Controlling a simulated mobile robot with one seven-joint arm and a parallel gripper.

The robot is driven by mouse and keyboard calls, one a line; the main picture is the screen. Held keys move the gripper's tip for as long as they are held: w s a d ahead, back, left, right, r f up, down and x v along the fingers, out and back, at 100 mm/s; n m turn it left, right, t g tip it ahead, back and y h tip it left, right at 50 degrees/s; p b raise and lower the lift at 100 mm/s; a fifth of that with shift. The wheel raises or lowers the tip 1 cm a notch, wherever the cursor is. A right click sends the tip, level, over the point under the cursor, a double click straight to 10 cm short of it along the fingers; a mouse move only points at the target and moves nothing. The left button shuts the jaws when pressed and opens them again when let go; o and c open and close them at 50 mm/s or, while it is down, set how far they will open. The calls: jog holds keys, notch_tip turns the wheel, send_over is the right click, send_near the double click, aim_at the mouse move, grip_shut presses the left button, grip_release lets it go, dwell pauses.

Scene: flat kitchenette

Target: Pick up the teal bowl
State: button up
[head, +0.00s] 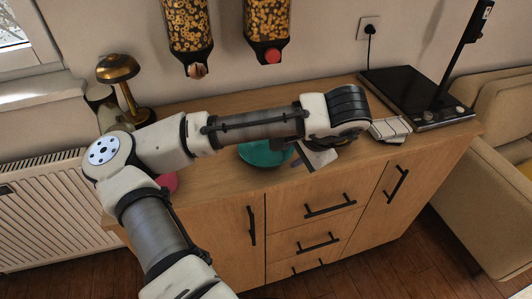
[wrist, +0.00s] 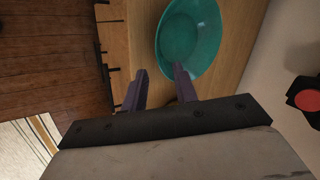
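The teal bowl (head: 263,154) stands on the wooden cabinet top, its upper part hidden behind my arm in the head view. In the wrist view the bowl (wrist: 190,40) lies just beyond the fingers, cut off by the top edge. My gripper (wrist: 159,70) is open with nothing held. Its right finger overlaps the bowl's near rim in the picture, and its left finger is outside the bowl over the wood. I cannot tell whether the finger touches the bowl. In the head view my gripper (head: 317,156) is right of the bowl, partly hidden by my wrist.
The cabinet top (head: 215,176) has bare wood in front of the bowl. A pink object (head: 167,182) is at the left, partly behind my arm. A brass lamp (head: 120,72), cereal dispensers (head: 187,30), a white object (head: 390,129) and a black hob-like appliance (head: 410,95) are around.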

aim_at(282, 161)
jog(key=shift+p+x, duration=0.5)
jog(key=shift+x, duration=2.6)
jog(key=shift+r, duration=0.1)
grip_shut()
